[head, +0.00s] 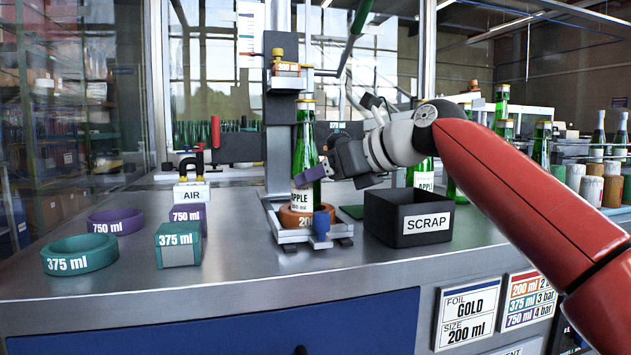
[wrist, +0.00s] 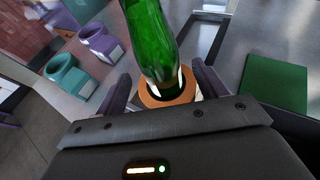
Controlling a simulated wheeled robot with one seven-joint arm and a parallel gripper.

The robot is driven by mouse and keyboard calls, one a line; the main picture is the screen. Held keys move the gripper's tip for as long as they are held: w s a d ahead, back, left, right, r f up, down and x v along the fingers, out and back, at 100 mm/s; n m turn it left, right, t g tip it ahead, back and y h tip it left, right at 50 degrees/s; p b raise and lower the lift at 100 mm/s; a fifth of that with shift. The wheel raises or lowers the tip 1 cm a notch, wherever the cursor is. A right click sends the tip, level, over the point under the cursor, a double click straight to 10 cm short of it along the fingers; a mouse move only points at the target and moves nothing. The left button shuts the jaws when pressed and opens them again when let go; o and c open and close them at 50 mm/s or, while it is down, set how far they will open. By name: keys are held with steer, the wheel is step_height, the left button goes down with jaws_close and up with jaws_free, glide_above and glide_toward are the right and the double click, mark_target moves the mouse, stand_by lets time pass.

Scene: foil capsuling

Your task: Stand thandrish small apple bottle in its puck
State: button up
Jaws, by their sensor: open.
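A green apple bottle (head: 305,150) with a cream "APPLE 200 ml" label stands upright in the orange 200 ml puck (head: 292,215) on the metal fixture. In the wrist view the bottle (wrist: 152,40) rises from the orange puck (wrist: 168,98). My gripper (head: 318,174) is at the bottle's lower right side in the head view. In the wrist view its two purple fingers (wrist: 162,92) are apart, one on each side of the bottle and puck. Whether either finger touches the bottle cannot be told.
A black SCRAP bin (head: 385,228) stands right of the fixture, with more green bottles behind it. Teal 375 ml (head: 75,262) and purple 750 ml (head: 112,228) rings lie at left, near a teal 375 ml block (head: 178,236). The front counter is clear.

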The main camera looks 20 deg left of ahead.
steer(key=b+v, duration=0.1)
steer(key=v, duration=0.8)
steer(key=shift+d+r, duration=0.1)
